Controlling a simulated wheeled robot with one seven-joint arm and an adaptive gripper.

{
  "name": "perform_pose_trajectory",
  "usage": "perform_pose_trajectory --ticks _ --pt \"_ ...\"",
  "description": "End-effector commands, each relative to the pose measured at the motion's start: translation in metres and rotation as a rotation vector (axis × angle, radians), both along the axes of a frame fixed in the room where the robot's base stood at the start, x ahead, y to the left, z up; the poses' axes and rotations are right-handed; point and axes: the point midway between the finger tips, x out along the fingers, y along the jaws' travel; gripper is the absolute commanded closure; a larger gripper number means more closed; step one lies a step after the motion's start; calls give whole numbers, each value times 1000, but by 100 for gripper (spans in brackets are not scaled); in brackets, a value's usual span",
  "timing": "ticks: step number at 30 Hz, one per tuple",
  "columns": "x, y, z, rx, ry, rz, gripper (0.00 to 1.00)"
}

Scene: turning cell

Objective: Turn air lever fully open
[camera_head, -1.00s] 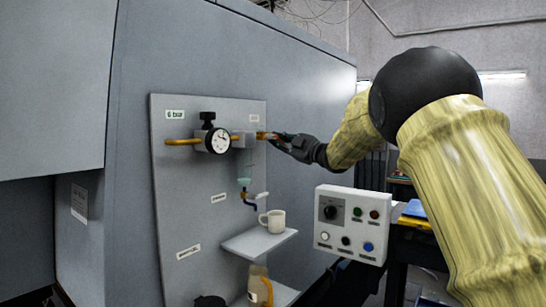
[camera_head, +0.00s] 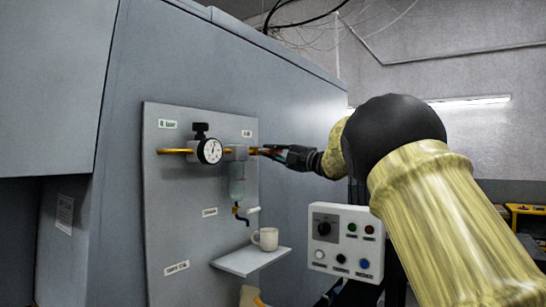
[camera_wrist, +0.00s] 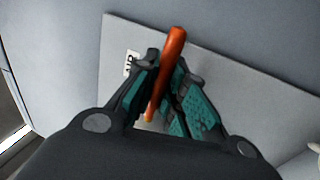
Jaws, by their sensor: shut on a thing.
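The air lever (camera_wrist: 172,50) is an orange bar in the wrist view, running between the two teal-padded fingers of my gripper (camera_wrist: 166,72), which is shut on it. The bar's far end sticks out past the fingertips and its near end runs down between the fingers. In the head view my gripper (camera_head: 272,152) is at the right end of the air line, beside the grey valve block. The fingers mostly hide the lever there. The dial gauge (camera_head: 209,151) with a black knob on top sits left of the block on the grey panel (camera_head: 180,220).
A clear bowl (camera_head: 237,189) hangs under the block, with a small drain tap (camera_head: 245,211) below it. A cream mug (camera_head: 266,238) stands on a small shelf (camera_head: 250,261). A white control box (camera_head: 344,243) with several buttons is at the lower right, below my arm.

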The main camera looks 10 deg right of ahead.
Motion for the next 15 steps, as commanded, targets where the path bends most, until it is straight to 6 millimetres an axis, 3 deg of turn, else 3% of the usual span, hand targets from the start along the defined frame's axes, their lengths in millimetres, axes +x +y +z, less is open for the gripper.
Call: perform_pose_trajectory --ticks 11,12,15 --pt "0 6 -7 -9 3 10 100" --pt "0 6 -8 -10 3 11 81" --pt "0 5 -7 -9 3 9 66"
